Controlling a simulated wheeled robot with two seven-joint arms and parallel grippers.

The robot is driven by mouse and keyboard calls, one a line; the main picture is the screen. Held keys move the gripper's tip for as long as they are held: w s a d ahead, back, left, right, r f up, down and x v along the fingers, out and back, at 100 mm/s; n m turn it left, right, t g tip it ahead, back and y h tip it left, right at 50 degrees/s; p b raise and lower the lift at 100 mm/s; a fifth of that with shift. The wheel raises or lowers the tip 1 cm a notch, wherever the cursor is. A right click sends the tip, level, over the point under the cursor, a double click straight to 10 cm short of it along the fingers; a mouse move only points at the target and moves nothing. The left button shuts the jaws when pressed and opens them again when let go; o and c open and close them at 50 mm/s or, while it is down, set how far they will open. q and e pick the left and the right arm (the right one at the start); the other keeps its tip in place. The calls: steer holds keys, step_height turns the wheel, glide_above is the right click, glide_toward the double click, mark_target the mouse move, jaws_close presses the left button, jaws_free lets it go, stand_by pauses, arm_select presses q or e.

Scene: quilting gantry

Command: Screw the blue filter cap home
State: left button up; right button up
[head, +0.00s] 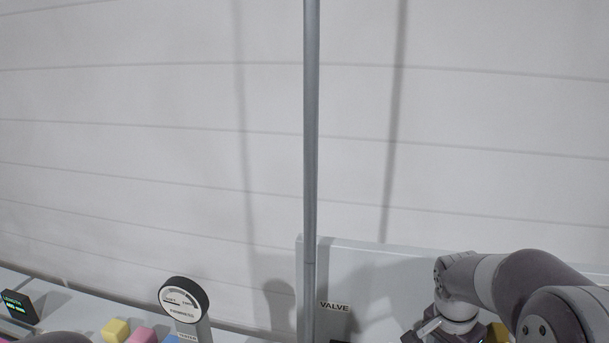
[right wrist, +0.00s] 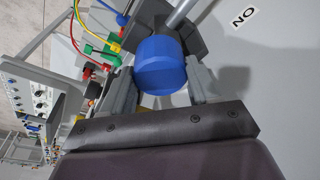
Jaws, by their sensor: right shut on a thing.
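The blue filter cap (right wrist: 160,68) is a faceted blue cylinder in the middle of the right wrist view. My right gripper (right wrist: 163,88) is shut on it, with one grey finger on each side. A dark block (right wrist: 205,35) lies behind the cap, and the far side of the cap is hidden, so I cannot tell how it sits there. In the head view my right arm reaches down at the lower right, and the cap does not show. My left gripper is not in view.
A grey upright pole (head: 311,130) stands mid-view, in front of a panel labelled VALVE (head: 334,306). A round gauge (head: 183,299), a small display (head: 19,307) and a yellow block (head: 115,329) sit at lower left. Coloured cables (right wrist: 88,35) hang near the cap.

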steer(key=m, duration=0.4)
steer(key=shift+w+m+g+h, duration=0.1)
steer(key=shift+m+g+h, duration=0.2)
steer(key=shift+g, duration=0.1)
steer(key=shift+r+m, duration=0.15)
steer(key=shift+m, duration=0.15)
steer(key=shift+f+p, duration=0.2)
steer(key=shift+p, duration=0.1)
steer(key=shift+m, duration=0.3)
steer(key=shift+r+m+p, duration=0.2)
steer(key=shift+m+p, duration=0.2)
steer(key=shift+p, duration=0.2)
steer(key=shift+w+m+g+p, duration=0.1)
steer(key=shift+m+g+p, duration=0.3)
steer(key=shift+m+p, duration=0.45)
steer(key=shift+f+m, duration=0.2)
steer(key=shift+m, duration=0.35)
